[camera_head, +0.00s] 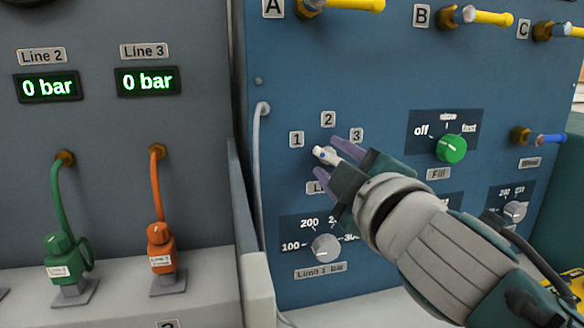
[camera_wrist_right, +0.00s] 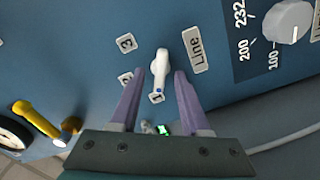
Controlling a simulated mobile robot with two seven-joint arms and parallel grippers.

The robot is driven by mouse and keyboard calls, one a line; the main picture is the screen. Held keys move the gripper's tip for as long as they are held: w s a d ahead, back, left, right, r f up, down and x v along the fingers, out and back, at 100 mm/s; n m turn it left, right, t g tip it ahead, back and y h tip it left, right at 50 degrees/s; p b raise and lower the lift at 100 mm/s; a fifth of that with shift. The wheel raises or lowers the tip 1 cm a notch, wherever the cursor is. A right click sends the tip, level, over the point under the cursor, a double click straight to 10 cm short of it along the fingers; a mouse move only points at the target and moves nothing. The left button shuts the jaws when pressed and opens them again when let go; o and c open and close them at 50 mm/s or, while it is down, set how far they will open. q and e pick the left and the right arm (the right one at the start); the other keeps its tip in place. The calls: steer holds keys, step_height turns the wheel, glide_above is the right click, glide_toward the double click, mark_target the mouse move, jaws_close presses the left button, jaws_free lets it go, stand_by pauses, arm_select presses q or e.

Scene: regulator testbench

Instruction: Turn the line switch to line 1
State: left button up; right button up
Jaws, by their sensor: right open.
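The line switch (camera_head: 325,154) is a small white handle on the blue panel, with number plates 1 (camera_head: 297,139), 2 (camera_head: 328,119) and 3 (camera_head: 357,135) around it. In the right wrist view the handle (camera_wrist_right: 161,68) has its dotted end toward plate 1 (camera_wrist_right: 157,97). My right gripper (camera_head: 324,157) is open, with its purple fingers on either side of the handle. The right wrist view shows a gap between the handle and each finger (camera_wrist_right: 158,72). The plate below the switch is partly hidden by my gripper in the head view. My left gripper is out of view.
A grey limit knob (camera_head: 326,247) sits just below my right gripper, and a green fill knob (camera_head: 451,148) to its right. Yellow fittings (camera_head: 480,16) stick out along the panel's top. A grey cable (camera_head: 258,180) hangs at the panel's left edge.

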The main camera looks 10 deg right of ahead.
steer(key=s, duration=0.9)
steer(key=shift+s+d, duration=0.15)
steer(key=shift+s, duration=0.1)
